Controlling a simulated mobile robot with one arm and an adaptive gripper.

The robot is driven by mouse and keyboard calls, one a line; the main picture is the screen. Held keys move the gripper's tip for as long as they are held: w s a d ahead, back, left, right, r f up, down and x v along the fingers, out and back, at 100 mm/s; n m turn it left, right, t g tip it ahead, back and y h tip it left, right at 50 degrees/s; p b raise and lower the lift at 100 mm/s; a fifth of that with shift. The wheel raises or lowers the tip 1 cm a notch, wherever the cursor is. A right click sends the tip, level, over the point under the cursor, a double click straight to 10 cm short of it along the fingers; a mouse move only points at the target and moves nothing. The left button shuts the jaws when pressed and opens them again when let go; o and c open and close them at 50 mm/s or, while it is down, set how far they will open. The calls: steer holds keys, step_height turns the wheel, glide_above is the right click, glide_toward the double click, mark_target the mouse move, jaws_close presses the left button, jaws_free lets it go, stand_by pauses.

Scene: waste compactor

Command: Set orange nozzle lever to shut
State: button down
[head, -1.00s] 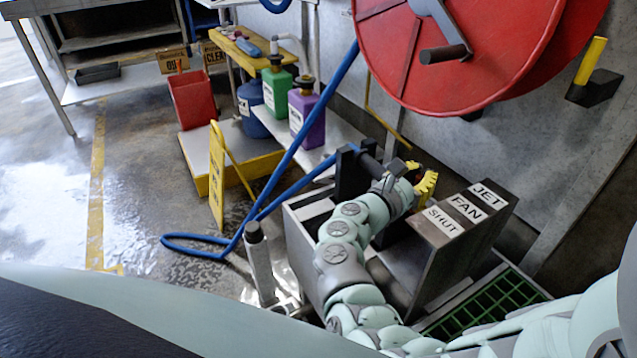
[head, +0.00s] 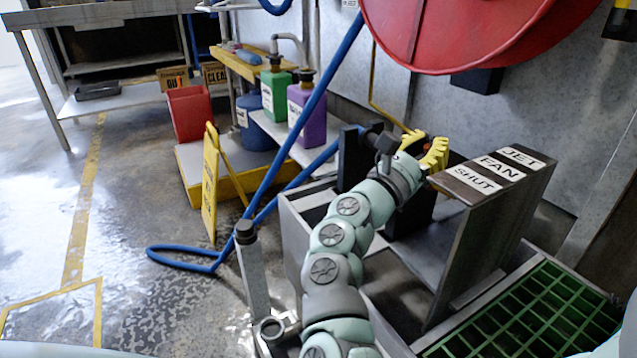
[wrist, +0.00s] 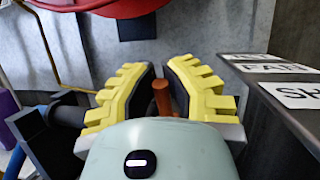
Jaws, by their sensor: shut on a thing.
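The orange lever (wrist: 163,97) stands between the two yellow ridged fingers of my gripper (wrist: 161,82) in the wrist view. My gripper is shut on it. In the head view my gripper (head: 428,153) is beside the left edge of the dark label block (head: 455,240), and its fingers and my arm hide the lever. The block's top carries white labels: SHUT (head: 474,179) nearest, FAN (head: 502,168) in the middle and JET (head: 522,156) farthest. The blue hose (head: 320,160) runs to the dark nozzle body (wrist: 68,115) left of the fingers.
A red hose reel (head: 480,35) hangs on the wall above. A green grate (head: 530,315) lies at lower right. Purple (head: 308,112) and green (head: 276,90) jugs stand on a shelf behind. A yellow floor sign (head: 211,185) stands at left.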

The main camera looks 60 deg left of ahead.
steer(key=t+b, duration=0.1)
steer(key=b, duration=0.2)
steer(key=s+f+n+t+y+b, duration=0.1)
steer(key=b, duration=0.2)
steer(key=s+t+b, duration=0.1)
steer(key=b, duration=0.2)
steer(key=shift+a+f, duration=0.15)
steer(key=shift+f, duration=0.1)
steer(key=shift+s+n, duration=0.1)
steer(key=shift+n, duration=0.2)
steer(key=c, duration=1)
jaws_free()
steer(key=shift+r+t, duration=0.1)
steer(key=shift+t, duration=0.2)
steer(key=v, duration=1.2)
